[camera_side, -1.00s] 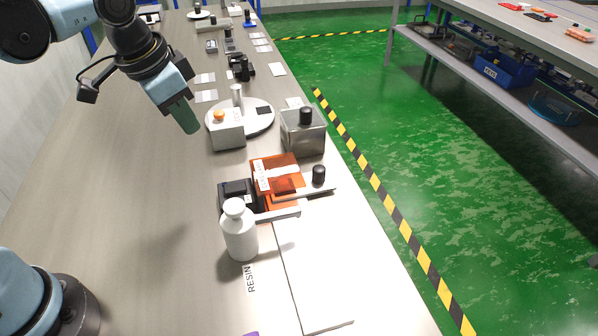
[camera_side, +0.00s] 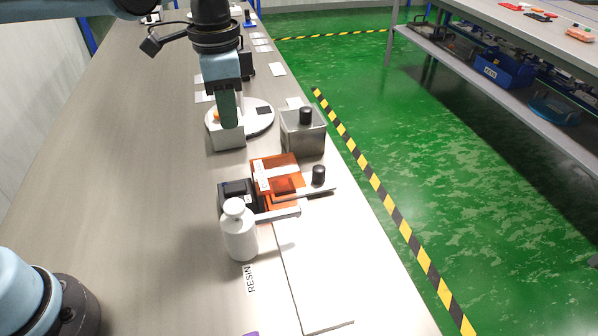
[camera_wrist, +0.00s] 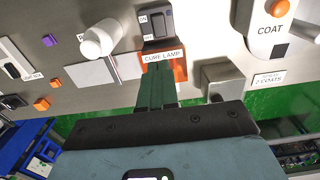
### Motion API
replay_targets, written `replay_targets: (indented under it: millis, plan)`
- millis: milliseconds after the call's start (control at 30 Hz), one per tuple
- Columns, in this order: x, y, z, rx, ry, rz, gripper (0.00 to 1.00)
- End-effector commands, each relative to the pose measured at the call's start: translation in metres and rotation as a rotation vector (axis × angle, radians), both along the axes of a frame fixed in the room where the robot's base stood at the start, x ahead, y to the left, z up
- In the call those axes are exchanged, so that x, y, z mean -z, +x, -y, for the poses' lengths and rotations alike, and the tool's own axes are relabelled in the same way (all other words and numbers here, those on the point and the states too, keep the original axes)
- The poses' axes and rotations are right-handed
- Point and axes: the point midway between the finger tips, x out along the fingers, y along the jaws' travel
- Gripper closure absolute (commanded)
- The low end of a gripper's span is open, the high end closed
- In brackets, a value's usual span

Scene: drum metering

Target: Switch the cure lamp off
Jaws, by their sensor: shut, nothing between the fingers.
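The cure lamp has a dark switch box (camera_side: 236,190) beside an orange shield (camera_side: 277,178) in the side view. In the wrist view its dark switch (camera_wrist: 157,24) carries ON and OFF marks, with a CURE LAMP label (camera_wrist: 162,56) below. I cannot tell which way the switch is set. My gripper (camera_side: 229,122) is shut and empty, its green fingers pointing down. In the side view it overlaps the white box with the orange button, clear of the lamp. In the wrist view the fingers (camera_wrist: 157,86) hide part of the orange shield (camera_wrist: 179,70).
A white bottle (camera_side: 239,232) stands close in front of the switch box. The white COAT box (camera_side: 228,136) and a metal container (camera_side: 303,133) stand behind the lamp. A pale board (camera_side: 310,280) lies at the front. The left side of the bench is clear.

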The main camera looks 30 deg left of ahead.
Motion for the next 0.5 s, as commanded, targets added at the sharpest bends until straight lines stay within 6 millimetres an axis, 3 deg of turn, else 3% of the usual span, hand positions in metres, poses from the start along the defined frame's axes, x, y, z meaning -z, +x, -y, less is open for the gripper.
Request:
replay_targets:
  millis: [167, 500]
  plan:
    - [0.009, 0.0, 0.0, -0.001, -0.001, 0.001, 1.0]
    - [0.057, 0.0, 0.0, -0.001, 0.0, 0.001, 1.0]
